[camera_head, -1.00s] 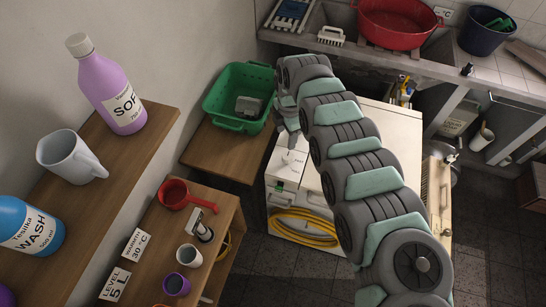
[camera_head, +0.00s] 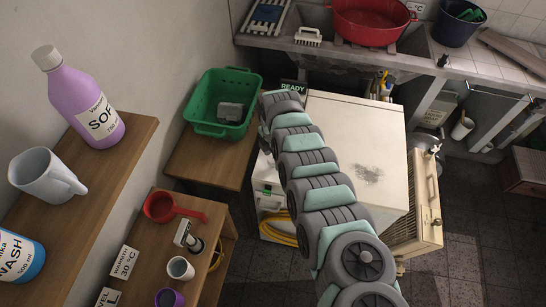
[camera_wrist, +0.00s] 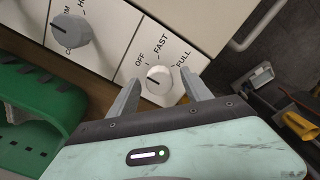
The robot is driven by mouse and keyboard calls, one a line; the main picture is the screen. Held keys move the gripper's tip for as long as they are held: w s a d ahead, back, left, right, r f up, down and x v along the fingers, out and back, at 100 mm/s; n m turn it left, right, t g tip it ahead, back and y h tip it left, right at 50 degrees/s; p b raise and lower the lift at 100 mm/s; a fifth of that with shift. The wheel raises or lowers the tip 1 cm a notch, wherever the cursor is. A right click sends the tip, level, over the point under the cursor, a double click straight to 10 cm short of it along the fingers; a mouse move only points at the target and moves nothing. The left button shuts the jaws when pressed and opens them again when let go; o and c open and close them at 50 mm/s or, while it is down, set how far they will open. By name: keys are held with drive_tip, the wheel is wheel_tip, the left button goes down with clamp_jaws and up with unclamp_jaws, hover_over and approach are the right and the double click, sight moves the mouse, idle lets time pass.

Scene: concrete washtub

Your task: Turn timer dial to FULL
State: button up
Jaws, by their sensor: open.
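The white timer dial (camera_wrist: 159,80) is on a cream panel in the wrist view, with OFF, FAST and FULL printed around it. A dark mark on its face seems to point left, towards the OFF side. My gripper (camera_wrist: 161,84) is open, with one finger on each side of the dial in the picture. I cannot tell if either finger touches it. The cream machine (camera_head: 350,125) stands at the middle in the head view.
A grey dial (camera_wrist: 70,30) is up and left on the panel. A green basket (camera_head: 222,95) stands on the wooden bench left of the machine, and a green tub (camera_wrist: 45,100) edge is close to my gripper's left.

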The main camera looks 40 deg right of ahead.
clamp_jaws()
idle(0.6)
